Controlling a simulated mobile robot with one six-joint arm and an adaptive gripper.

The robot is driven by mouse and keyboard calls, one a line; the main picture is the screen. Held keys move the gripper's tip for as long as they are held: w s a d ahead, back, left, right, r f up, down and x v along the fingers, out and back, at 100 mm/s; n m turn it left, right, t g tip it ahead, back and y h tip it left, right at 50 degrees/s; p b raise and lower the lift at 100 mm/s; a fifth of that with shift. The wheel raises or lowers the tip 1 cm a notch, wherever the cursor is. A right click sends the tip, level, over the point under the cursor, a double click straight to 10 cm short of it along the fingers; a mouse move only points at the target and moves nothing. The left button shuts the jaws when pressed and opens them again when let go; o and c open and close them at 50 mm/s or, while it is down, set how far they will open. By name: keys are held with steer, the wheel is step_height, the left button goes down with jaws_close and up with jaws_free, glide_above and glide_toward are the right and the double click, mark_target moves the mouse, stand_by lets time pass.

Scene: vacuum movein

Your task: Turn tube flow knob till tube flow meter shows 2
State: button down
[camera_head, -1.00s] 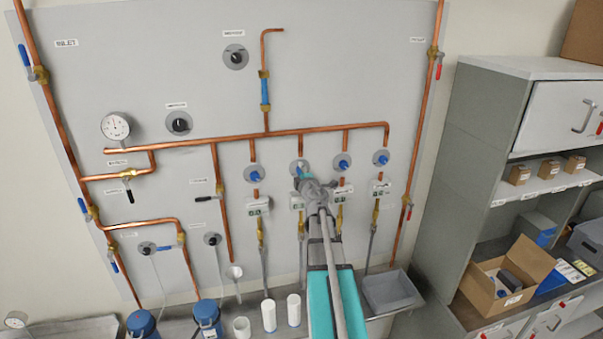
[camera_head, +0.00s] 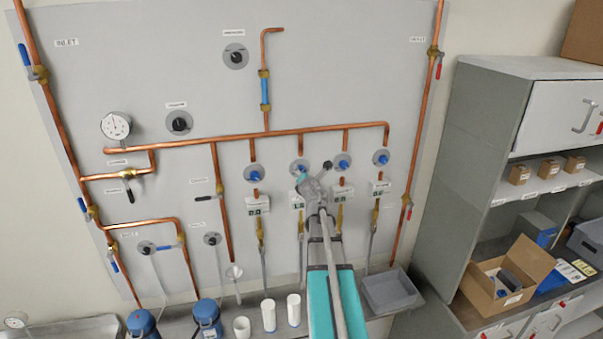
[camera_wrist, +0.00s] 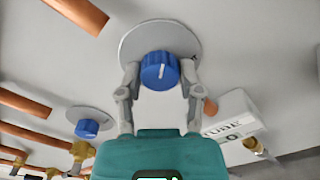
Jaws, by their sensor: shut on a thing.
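A blue knob (camera_wrist: 161,71) with a white pointer line sits on a round grey plate (camera_wrist: 140,40) in the wrist view. My gripper (camera_wrist: 160,75) has one finger on each side of it and is shut on it. The pointer line is near upright in that view. In the head view this knob (camera_head: 299,165) is the second from left in the row of blue knobs, partly covered by my gripper (camera_head: 302,175). A white flow meter box (camera_wrist: 232,113) reads "TUBE" with a "0" below; the full reading cannot be told.
Another blue knob (camera_wrist: 88,127) is to the left in the wrist view. Copper pipes (camera_head: 220,139) run across the grey panel (camera_head: 350,70) around the knobs. White cups (camera_head: 268,315) and a grey bin (camera_head: 389,291) stand below. A shelf unit (camera_head: 480,150) is at right.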

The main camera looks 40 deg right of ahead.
steer(key=shift+s+a+f+n, duration=0.1)
steer(key=shift+n, duration=0.7)
steer(key=shift+c, duration=1.3)
jaws_free()
steer(key=v, duration=1.2)
